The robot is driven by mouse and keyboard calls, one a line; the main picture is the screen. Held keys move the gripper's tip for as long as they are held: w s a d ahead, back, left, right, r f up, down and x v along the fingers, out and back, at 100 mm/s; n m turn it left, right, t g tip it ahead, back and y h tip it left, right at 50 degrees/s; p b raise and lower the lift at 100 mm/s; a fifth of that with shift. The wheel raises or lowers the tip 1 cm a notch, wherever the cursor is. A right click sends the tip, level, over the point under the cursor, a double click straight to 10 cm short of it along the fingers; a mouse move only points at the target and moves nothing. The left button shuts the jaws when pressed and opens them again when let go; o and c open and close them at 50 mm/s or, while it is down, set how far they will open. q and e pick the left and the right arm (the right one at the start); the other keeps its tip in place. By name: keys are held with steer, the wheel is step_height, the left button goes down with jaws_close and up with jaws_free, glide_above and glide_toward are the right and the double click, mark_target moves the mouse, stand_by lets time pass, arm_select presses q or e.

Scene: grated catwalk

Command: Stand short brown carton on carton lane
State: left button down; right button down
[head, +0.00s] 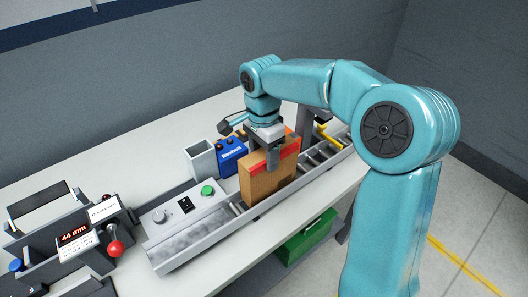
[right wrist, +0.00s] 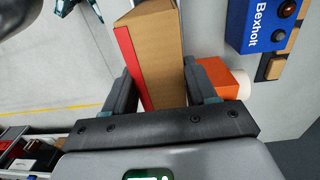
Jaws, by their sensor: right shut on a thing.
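The brown carton (head: 270,184) with a red band along its top is upright at the middle of the head view. My right gripper (head: 271,155) is shut on its upper part from above. In the right wrist view the carton (right wrist: 160,58) sits between the two dark fingers. The carton lane (head: 228,227) is a grey channel with rollers, running from lower left to upper right. The carton's lower end is over or in the lane; I cannot tell whether it touches the rollers. My left gripper is not clearly seen in either view.
Behind the carton stand a blue Bexholt box (head: 232,152) and an open grey bin (head: 202,160). A panel with a green button (head: 208,190) lies left of it. A gauge reading 44 mm (head: 74,234) is at far left. A green crate (head: 306,236) is below the bench.

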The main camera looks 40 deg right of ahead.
jaws_free()
steer(key=shift+f, duration=0.15)
step_height(320, 180, up, 8)
steer(key=p, duration=0.7)
stand_by(0.5)
steer(key=shift+s, duration=0.2)
stand_by(0.3)
